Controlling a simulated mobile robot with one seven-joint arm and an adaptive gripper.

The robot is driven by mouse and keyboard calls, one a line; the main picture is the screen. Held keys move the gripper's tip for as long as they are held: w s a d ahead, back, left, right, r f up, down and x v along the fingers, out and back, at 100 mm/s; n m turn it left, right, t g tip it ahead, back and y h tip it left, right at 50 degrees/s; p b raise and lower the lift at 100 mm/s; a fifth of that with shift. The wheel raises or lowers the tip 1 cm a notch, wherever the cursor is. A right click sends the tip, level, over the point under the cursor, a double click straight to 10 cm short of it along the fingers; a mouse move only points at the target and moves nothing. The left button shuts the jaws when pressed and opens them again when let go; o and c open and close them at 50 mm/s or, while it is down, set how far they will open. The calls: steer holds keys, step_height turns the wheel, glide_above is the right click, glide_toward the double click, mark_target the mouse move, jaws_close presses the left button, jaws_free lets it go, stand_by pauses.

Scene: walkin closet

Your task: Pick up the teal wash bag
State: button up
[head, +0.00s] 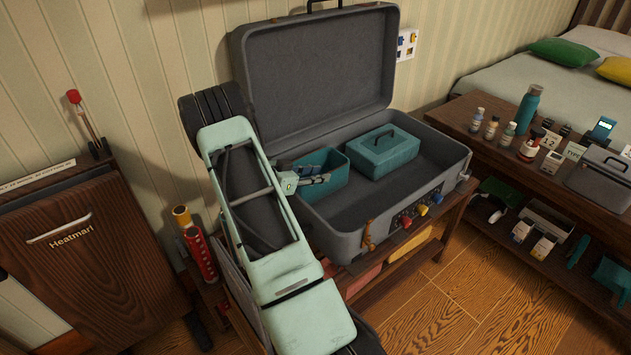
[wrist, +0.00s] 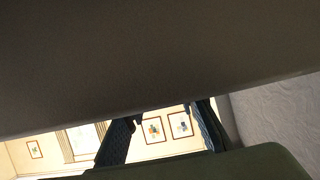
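Two teal things sit inside the open grey suitcase (head: 352,221). A closed teal bag with a dark top handle (head: 383,153) lies right of centre and looks like the wash bag. An open-topped teal box (head: 322,192) stands to its left. My gripper (head: 325,179) is over the left teal box, its far end overlapping it in the head view; whether it touches the box I cannot tell. In the wrist view my gripper (wrist: 166,112) has its two fingers apart with nothing between them. Neither teal thing can be made out there; a dark grey surface (wrist: 150,60) fills the upper part.
The suitcase's raised lid (head: 318,75) stands behind. Its front wall carries coloured knobs (head: 422,210). A wooden table (head: 480,150) with bottles and small boxes is at the right. A dark wooden cabinet (head: 90,260) and red cylinder (head: 200,254) are at the left.

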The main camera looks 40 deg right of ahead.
steer(key=b+x, duration=0.1)
steer(key=x, duration=0.3)
steer(key=shift+f, duration=0.2)
steer(key=shift+c, duration=0.3)
jaws_close()
steer(key=shift+r, duration=0.1)
